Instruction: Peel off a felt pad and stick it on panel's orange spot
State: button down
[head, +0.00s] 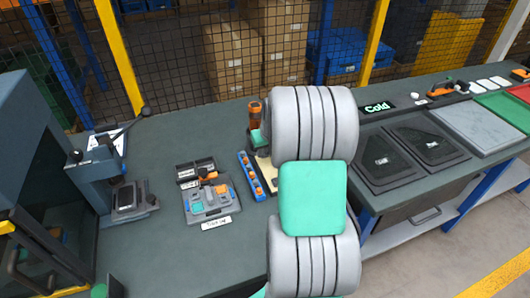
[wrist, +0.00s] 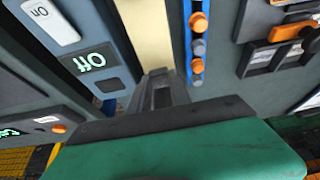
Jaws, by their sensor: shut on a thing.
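My gripper (wrist: 160,90) shows in the wrist view, its narrow grey fingers over the lower end of a cream strip (wrist: 150,35). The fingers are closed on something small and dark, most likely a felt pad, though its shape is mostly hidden. In the head view my arm hides the gripper, and part of the cream strip (head: 266,172) shows beside the arm. Two dark panels (head: 388,160) and (head: 430,142) lie on the bench to the right. I cannot make out an orange spot on either.
A blue rail with orange and grey knobs (wrist: 197,42) runs beside the cream strip; it also shows in the head view (head: 250,176). A lever press (head: 125,190) stands left.

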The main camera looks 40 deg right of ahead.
aim_at(265, 154)
jog(key=shift+r+p, duration=1.05)
jog(key=shift+r, duration=1.2)
jog(key=shift+f, duration=0.1)
